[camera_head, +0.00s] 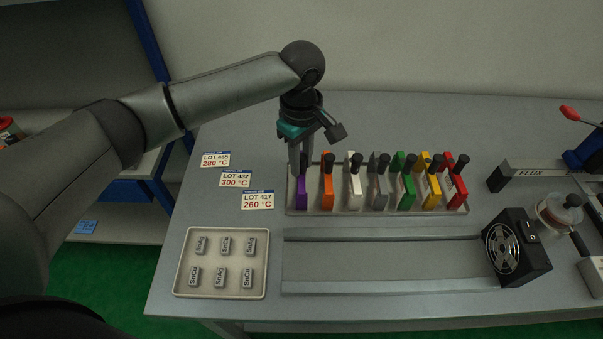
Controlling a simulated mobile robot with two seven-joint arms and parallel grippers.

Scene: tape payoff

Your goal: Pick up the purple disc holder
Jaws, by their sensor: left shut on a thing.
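The purple disc holder (301,194) stands upright at the left end of a long shallow tray (394,211). My left gripper (301,170) points down over it and is shut on its upper part, which the fingers hide. The holder's lower part still shows within the tray. To its right, in the same row, stand orange (327,188), white (354,190), grey, green, yellow and red holders with black knobs on top. My right gripper is not in view.
A tray of small labelled blocks (262,293) lies at the front left. Three LOT cards (257,201) lie left of the row. Metal rails (380,287) and a black fan (515,247) are in front. A FLUX holder (535,170) and a jar (558,215) stand right.

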